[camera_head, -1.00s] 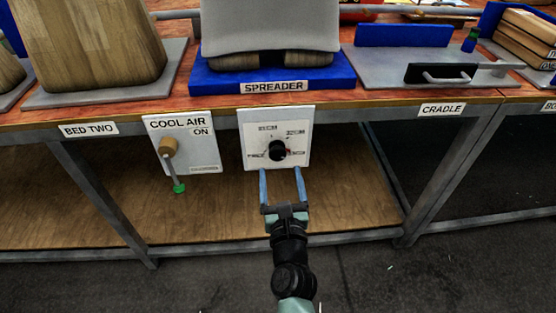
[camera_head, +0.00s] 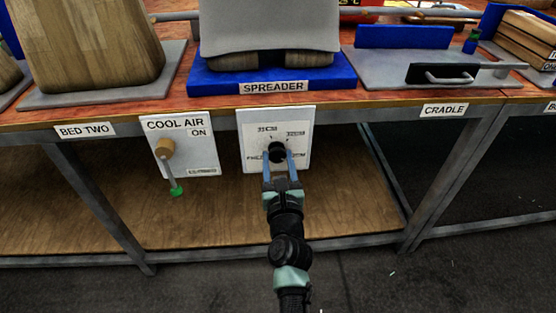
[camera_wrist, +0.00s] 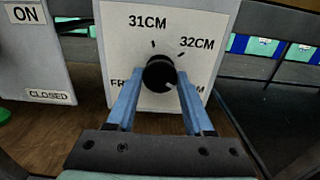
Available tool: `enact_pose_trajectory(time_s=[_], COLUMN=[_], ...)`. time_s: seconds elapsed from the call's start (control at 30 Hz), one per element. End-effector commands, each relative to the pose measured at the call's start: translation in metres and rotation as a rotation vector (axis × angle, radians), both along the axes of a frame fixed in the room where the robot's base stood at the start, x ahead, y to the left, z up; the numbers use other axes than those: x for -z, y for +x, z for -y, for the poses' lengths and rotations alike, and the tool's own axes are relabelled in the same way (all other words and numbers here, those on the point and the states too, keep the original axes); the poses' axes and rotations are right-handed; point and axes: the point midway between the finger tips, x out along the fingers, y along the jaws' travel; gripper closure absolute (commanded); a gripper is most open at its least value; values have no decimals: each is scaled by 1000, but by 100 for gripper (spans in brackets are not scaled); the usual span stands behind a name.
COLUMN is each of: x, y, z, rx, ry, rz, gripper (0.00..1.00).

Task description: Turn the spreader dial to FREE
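The spreader dial (camera_head: 276,150) is a round black knob on a white plate (camera_head: 302,125) below the SPREADER label (camera_head: 274,87). In the wrist view the knob (camera_wrist: 160,72) sits among the marks 31CM at the top, 32CM at upper right, "FR…" at lower left and "…M" at lower right. The two lower labels are partly hidden by my fingers. A small pale mark on the knob's lower right seems to face the lower-right label. My gripper (camera_head: 280,158) has its blue fingers on either side of the knob, seemingly touching it; it also shows in the wrist view (camera_wrist: 161,82).
Left of the dial is the COOL AIR plate (camera_head: 203,160) with a lever (camera_head: 166,150) hanging down, green-tipped. Above are the bench edge (camera_head: 370,108) and the blue spreader base (camera_head: 335,82). The floor (camera_head: 400,285) in front is clear.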

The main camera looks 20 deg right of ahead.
Motion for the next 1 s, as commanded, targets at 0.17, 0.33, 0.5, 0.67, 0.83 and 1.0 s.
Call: enact_pose_trajectory(time_s=[0.17,0.33,0.5,0.67,0.83,1.0], x=[0,0,0,0,0,0], y=[0,0,0,0,0,-1], z=[0,0,0,0,1,1], rx=[0,1,1,1,1,1], ry=[0,-1,-22,-85,-200,-351], rz=[0,0,-6,-24,-57,-101], gripper=[88,100,100,100,100,100])
